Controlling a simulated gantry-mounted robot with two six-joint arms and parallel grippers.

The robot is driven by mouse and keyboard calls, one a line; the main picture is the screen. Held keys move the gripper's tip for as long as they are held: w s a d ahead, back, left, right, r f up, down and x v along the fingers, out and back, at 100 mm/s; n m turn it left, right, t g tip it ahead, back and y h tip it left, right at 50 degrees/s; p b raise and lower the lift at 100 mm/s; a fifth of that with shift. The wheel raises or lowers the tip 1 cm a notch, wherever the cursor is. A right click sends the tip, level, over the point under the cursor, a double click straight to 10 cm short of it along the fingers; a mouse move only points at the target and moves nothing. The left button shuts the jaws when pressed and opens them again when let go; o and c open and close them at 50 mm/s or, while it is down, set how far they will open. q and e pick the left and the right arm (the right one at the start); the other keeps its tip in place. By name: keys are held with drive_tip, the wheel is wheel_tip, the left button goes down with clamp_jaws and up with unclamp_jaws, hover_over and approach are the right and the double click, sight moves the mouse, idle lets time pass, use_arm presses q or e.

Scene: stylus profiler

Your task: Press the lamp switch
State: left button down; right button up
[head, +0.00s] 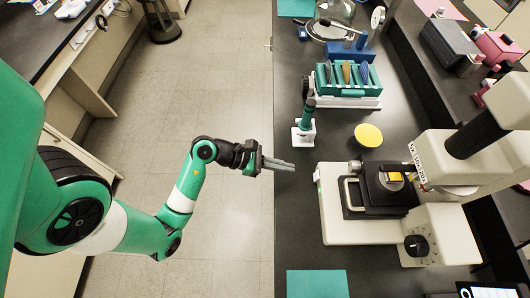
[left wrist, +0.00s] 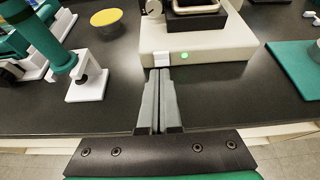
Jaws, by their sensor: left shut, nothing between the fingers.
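The stylus profiler's cream base (head: 345,229) stands on the dark bench, and its near face also shows in the left wrist view (left wrist: 215,72). On that face sit a small white block (left wrist: 162,59), which looks like the lamp switch, and a lit green light (left wrist: 184,55) just right of it. My left gripper (head: 292,167) is shut and empty, its fingers pointing at the base's left edge with a small gap in the head view. In the left wrist view the fingertips (left wrist: 159,72) line up just below the white block; I cannot tell whether they touch. My right gripper is not in view.
A green stand on a white foot (head: 304,134), a yellow disc (head: 368,135) and a green rack (head: 345,88) lie further back. A teal mat (head: 317,284) lies toward the front. The bench edge runs below my left gripper, with open floor to the left.

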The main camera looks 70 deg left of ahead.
use_arm(q)
drive_tip(key=s+a+r+p, duration=0.1)
drive_tip(key=s+r, duration=0.3)
drive_tip(key=shift+r, duration=0.4)
drive_tip(key=shift+a, duration=0.1)
